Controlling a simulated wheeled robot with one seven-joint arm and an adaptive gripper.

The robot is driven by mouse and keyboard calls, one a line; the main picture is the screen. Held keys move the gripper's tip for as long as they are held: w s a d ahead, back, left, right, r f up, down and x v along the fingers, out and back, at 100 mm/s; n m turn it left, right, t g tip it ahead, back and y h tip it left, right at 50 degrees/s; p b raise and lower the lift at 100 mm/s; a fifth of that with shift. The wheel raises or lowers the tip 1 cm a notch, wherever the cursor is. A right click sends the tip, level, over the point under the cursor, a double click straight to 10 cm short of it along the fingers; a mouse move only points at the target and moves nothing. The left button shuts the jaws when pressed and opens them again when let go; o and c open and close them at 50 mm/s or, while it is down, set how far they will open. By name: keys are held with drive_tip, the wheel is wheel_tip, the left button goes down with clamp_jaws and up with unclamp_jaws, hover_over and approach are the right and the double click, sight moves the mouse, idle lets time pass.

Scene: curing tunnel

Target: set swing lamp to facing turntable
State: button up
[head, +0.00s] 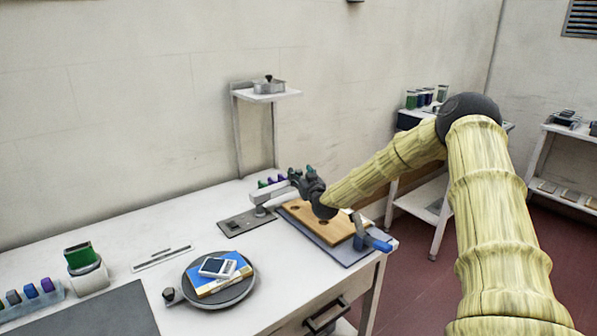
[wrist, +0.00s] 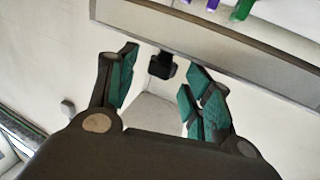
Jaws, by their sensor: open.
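The swing lamp (head: 268,196) has a pale arm on a short post, on a grey base plate (head: 248,221). Its arm points right, away from the turntable, and its far end is hidden by my gripper. The turntable (head: 213,300) is a dark round disc at the front left of the bench, with a small knob at its left. My gripper (head: 304,178) is at the lamp arm's right end. In the wrist view my gripper (wrist: 160,88) is open, with a dark knob-like piece (wrist: 162,66) showing between its fingers. I cannot tell whether they touch.
A blue-and-yellow box (head: 222,284) and a small device (head: 217,267) lie on the turntable. A wooden board (head: 332,230) lies below my gripper, with a blue-handled clamp (head: 376,243) at its right. A wall shelf (head: 268,96) stands behind. Bench space between lamp and turntable is clear.

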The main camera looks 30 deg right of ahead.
drive_tip(key=shift+x, duration=1.6)
clamp_jaws()
